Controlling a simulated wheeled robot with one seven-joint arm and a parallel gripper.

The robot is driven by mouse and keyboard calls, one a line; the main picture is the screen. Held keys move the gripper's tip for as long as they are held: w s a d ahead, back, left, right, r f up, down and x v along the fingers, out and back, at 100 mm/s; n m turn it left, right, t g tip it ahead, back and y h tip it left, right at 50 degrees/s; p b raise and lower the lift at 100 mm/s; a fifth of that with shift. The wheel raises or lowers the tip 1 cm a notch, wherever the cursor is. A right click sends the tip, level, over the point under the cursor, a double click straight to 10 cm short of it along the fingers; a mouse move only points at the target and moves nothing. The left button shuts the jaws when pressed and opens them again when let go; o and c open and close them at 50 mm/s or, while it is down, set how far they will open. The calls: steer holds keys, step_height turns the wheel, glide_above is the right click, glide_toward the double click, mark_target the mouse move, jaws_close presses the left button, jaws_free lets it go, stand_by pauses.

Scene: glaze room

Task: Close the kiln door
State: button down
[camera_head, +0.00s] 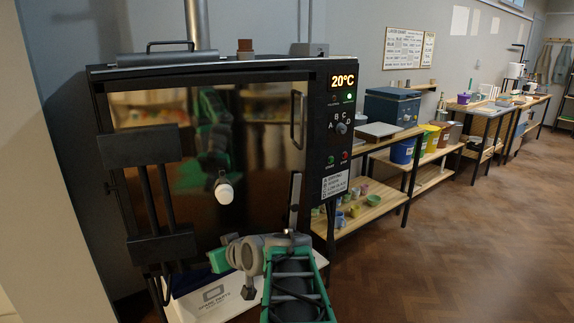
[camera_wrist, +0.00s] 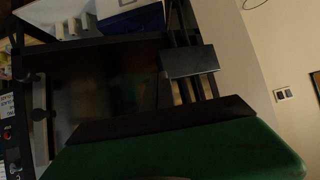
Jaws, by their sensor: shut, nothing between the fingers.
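The kiln (camera_head: 325,215) is a dark box on a stand at the left of the head view. Its glossy door (camera_head: 170,190) covers the front and looks flush or nearly flush with the frame; I cannot tell whether it is fully shut. The door handle (camera_head: 298,120) is at its right edge, with a grey lever (camera_head: 294,205) below and hinge plates (camera_head: 140,146) at the left. The dark door (camera_wrist: 110,85) also shows in the wrist view, upside down. My gripper (camera_wrist: 165,122) shows there as a black-edged green body before the door, shut and empty; its fingertips are hard to make out.
A white box (camera_head: 215,297) sits below the kiln. The wooden floor (camera_head: 470,240) at the right is clear. A wall (camera_head: 50,160) stands close at the left.

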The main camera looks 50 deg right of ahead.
steer(key=s+d+r+m+t+h, duration=0.15)
steer(key=d+r, duration=0.25)
steer(key=d, duration=0.4)
steer(key=s+d+r+m+t+h, duration=0.1)
steer(key=s+d+r+t+h, duration=0.15)
steer(key=d+r, duration=0.4)
steer(key=m+h, duration=0.1)
steer(key=h, duration=0.3)
glide_toward(287, 163)
steer(key=p+x, duration=0.3)
steer(key=x, duration=0.2)
steer(key=shift+w+d+f, duration=0.1)
steer(key=shift+w+d, duration=0.1)
steer(key=shift+d, duration=0.1)
steer(key=shift+w+d, duration=0.35)
steer(key=shift+w, duration=0.15)
